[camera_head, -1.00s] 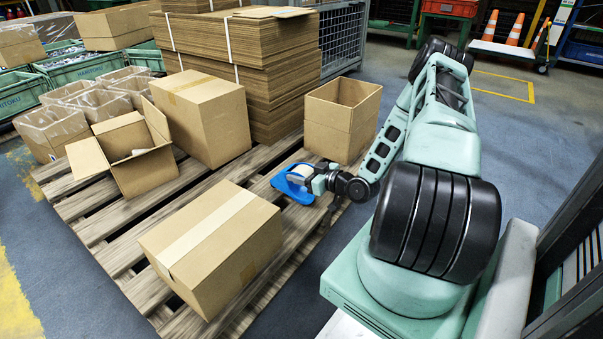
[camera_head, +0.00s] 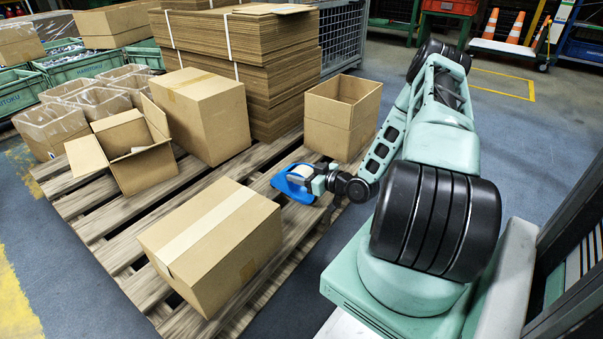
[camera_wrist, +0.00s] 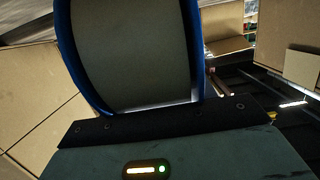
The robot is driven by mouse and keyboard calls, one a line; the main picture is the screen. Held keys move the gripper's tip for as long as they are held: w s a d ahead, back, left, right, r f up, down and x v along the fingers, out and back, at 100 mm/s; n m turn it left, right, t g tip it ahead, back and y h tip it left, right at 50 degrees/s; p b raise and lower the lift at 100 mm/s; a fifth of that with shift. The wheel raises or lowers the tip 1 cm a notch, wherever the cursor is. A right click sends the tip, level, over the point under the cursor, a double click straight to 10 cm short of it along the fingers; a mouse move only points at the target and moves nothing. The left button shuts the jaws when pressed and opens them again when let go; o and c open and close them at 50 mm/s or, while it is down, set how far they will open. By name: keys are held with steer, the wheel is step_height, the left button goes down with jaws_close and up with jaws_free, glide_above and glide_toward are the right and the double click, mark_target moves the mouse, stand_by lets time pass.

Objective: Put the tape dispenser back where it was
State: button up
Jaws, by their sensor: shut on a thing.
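The tape dispenser (camera_head: 284,183) is blue with a pale roll of tape in it. It is at the right side of the wooden pallet, in front of the small open box. My gripper (camera_head: 312,180) is shut on it from the right. In the wrist view the tape dispenser (camera_wrist: 130,60) fills the upper middle, its blue rim around a broad dark-looking roll, close above the gripper's edge (camera_wrist: 165,120). The fingertips are hidden there. I cannot tell whether the dispenser touches the pallet or hangs just above it.
The slatted pallet (camera_head: 100,226) carries a taped closed box (camera_head: 212,240) in front, a tall closed box (camera_head: 203,115), an open-flapped box (camera_head: 130,150), an open-topped box (camera_head: 342,118) and stacked flat cardboard (camera_head: 240,60). Bare slats lie between the front box and the back boxes.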

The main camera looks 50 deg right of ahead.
steer(key=o, duration=1.3)
